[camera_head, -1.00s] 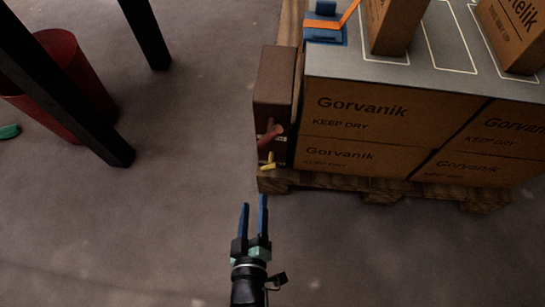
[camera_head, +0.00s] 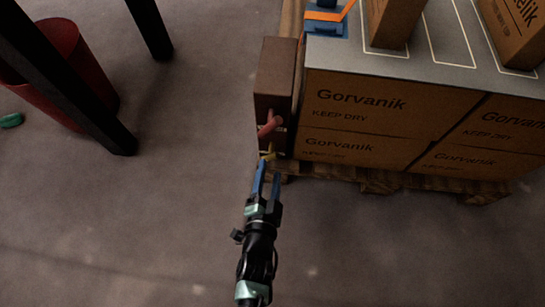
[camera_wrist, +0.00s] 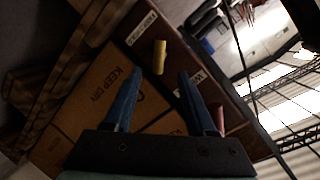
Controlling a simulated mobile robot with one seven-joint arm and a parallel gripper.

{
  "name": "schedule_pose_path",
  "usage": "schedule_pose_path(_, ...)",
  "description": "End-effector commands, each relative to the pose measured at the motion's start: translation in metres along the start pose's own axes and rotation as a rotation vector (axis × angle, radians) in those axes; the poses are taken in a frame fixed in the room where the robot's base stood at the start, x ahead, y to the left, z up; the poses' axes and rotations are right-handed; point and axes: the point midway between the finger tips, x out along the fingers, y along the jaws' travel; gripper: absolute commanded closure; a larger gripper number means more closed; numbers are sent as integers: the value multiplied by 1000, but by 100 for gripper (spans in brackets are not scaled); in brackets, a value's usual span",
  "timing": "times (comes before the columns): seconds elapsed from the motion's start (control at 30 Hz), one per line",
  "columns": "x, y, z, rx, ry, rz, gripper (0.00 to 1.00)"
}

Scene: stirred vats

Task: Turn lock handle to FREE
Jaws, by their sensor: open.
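A brown box (camera_head: 276,75) stands against the left end of the stacked cartons. A red handle (camera_head: 269,127) sticks out of its front. Below it is a short yellow handle (camera_head: 268,155), partly covered by my fingers. Which one is the lock handle I cannot tell. My gripper (camera_head: 268,168) is open, with its blue fingertips close to the yellow handle. In the wrist view the yellow handle (camera_wrist: 160,57) appears between and just beyond the fingertips, with nothing gripped. The red handle (camera_wrist: 219,119) shows beside the right finger. Small white labels (camera_wrist: 142,28) on the box are not clearly readable.
Gorvanik cartons (camera_head: 360,100) stand on a wooden pallet (camera_head: 385,184) right of the box. A blue clamp with an orange strap (camera_head: 326,18) is above. A red bin (camera_head: 62,70) and black posts stand at left. The floor in front is clear.

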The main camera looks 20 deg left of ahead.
Motion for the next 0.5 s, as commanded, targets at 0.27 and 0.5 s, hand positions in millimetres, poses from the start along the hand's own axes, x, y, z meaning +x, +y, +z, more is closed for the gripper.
schedule_pose_path(0.27,50,2,1,-1,2,1,44)
schedule_pose_path(0.5,63,1,0,-3,-1,2,44)
